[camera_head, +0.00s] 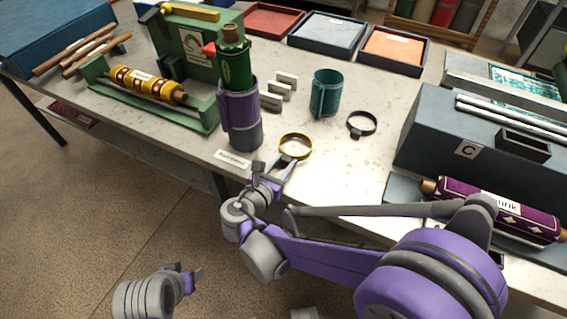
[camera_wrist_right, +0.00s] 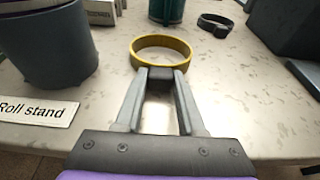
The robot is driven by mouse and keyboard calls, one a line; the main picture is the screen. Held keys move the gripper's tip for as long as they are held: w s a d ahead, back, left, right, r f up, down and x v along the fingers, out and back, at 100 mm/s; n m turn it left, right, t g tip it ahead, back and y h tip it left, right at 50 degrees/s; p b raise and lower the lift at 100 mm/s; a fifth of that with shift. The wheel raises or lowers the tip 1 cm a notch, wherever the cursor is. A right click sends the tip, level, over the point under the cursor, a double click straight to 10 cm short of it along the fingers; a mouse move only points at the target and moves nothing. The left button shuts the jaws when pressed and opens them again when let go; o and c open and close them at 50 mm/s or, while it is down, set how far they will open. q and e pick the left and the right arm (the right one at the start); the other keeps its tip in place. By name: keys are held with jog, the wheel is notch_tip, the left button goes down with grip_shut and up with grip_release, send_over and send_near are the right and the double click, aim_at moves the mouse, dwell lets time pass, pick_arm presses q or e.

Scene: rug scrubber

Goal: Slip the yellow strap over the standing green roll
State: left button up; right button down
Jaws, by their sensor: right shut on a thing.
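The yellow strap (camera_head: 296,135) is a round closed ring, held at its near side by my right gripper (camera_head: 284,161). In the right wrist view, the strap (camera_wrist_right: 142,62) sits between the fingertips (camera_wrist_right: 160,78), its opening facing up. It looks a little above the table; the exact gap is unclear. The green roll (camera_head: 235,68) stands upright in a purple and grey roll stand (camera_head: 240,112), left of and behind the strap, apart from it. The wrist view shows only the lower part of the stand (camera_wrist_right: 45,60). My left gripper (camera_head: 190,279) hangs low at left, off the table; its fingers are unclear.
A green rack with a yellow roll (camera_head: 148,84) is left of the stand. A dark grey block (camera_head: 440,140) bounds the right. Bare tabletop lies around the strap.

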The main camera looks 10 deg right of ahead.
jog(key=shift+r+p, duration=1.5)
jog(key=shift+r, duration=0.7)
jog(key=shift+f, duration=0.1)
